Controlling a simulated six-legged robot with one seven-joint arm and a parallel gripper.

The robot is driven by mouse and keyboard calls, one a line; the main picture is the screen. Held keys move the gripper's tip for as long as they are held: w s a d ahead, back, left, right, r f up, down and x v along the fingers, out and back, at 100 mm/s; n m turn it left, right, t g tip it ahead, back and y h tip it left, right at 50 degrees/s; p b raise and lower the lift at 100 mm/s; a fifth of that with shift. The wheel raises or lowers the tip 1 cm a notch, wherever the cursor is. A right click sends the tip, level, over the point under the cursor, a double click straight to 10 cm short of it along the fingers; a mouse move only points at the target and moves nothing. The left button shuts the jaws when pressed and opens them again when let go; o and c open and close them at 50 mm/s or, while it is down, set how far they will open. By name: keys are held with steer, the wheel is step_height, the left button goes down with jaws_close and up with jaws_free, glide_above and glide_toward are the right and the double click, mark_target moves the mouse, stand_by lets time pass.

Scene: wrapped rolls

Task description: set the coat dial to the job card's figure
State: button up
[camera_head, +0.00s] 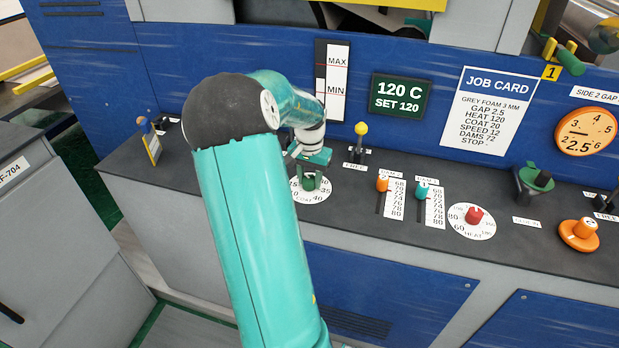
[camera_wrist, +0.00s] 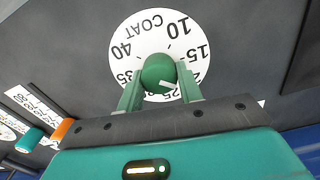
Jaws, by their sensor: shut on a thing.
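The coat dial (camera_head: 313,196) is a white round plate with a green knob, at the left of the dark console top. In the wrist view its plate (camera_wrist: 143,35) reads COAT with 10, 15 and 40 clear and lower figures partly covered. My gripper (camera_wrist: 160,82) is shut on the green knob (camera_wrist: 158,70), one finger on each side. The knob's white mark points to the lower right, around 20 to 25; I cannot tell exactly. The job card (camera_head: 490,110) on the blue panel reads COAT 20.
Right of the coat dial stand an orange slider (camera_head: 382,184), a teal slider (camera_head: 422,190) and the red-knobbed HEAT dial (camera_head: 473,217). A yellow-tipped lever (camera_head: 361,130) stands behind. A green display (camera_head: 400,97) reads 120 C, SET 120. An orange gauge (camera_head: 585,131) is at right.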

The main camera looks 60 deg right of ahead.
mark_target(310, 178)
steer(key=shift+m, duration=0.4)
steer(key=o, duration=1)
step_height(310, 178, up, 14)
steer(key=shift+f, duration=0.1)
stand_by(0.5)
